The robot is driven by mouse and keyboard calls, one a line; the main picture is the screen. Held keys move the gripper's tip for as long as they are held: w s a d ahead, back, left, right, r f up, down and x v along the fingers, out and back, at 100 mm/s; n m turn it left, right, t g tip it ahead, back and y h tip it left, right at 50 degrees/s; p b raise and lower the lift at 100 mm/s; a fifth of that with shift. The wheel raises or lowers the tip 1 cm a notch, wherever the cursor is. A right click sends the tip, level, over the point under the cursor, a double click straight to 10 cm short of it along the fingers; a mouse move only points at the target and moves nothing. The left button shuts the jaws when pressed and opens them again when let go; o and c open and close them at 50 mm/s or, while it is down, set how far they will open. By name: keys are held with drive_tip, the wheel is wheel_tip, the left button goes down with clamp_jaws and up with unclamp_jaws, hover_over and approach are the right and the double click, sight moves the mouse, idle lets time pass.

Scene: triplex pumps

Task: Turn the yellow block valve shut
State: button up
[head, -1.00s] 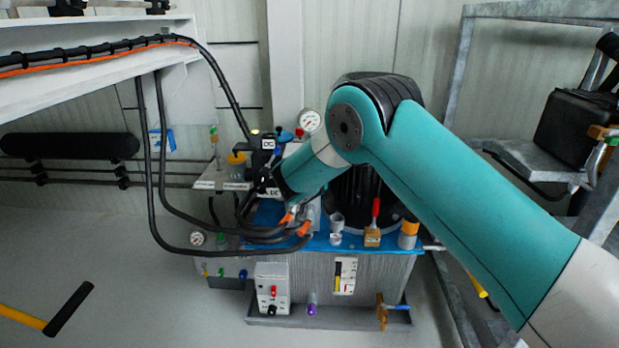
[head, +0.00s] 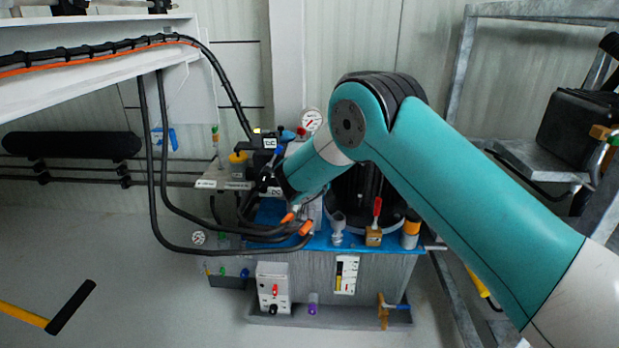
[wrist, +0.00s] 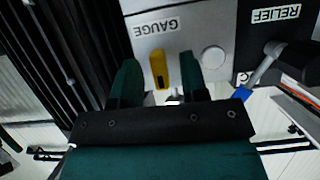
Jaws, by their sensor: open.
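The yellow block valve handle (wrist: 159,68) shows in the wrist view as a short upright yellow bar on a pale panel, beside a label reading GAUGE. My gripper (wrist: 162,76) is open, with one teal finger on each side of the yellow handle. There is a gap on both sides, and I cannot tell how far the fingertips are from the panel. In the head view my wrist covers the spot, and I cannot pick out the fingers or surely identify the handle.
A round white knob (wrist: 213,57) is right of the handle. A blue-tipped lever (wrist: 243,93) is near the RELIEF label (wrist: 274,15). In the head view, black hoses (head: 160,215) loop left of my wrist, a pressure gauge (head: 311,120) stands behind, and a red-handled valve (head: 376,212) is right.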

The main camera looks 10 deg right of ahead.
drive_tip(key=p+v, duration=0.3)
drive_tip(key=v, duration=1.4)
drive_tip(key=shift+r, duration=0.15)
drive_tip(key=s+r+n+g+y, duration=0.3)
drive_tip(key=s+r+g, duration=0.1)
drive_tip(key=s, duration=0.7)
drive_tip(key=s+r+n+g+y, duration=0.2)
drive_tip(key=s+r+n+g, duration=0.25)
drive_tip(key=s, duration=0.65)
drive_tip(key=s+r+n+g+y, duration=0.3)
drive_tip(key=s+g, duration=0.1)
drive_tip(key=s, duration=0.7)
wheel_tip(320, 180, up, 32)
drive_tip(key=s+p, duration=0.1)
drive_tip(key=p, duration=3)
drive_tip(key=shift+d+p, duration=0.2)
drive_tip(key=shift+p, duration=0.2)
drive_tip(key=shift+s+r+g, duration=0.1)
drive_tip(key=shift+g, duration=0.15)
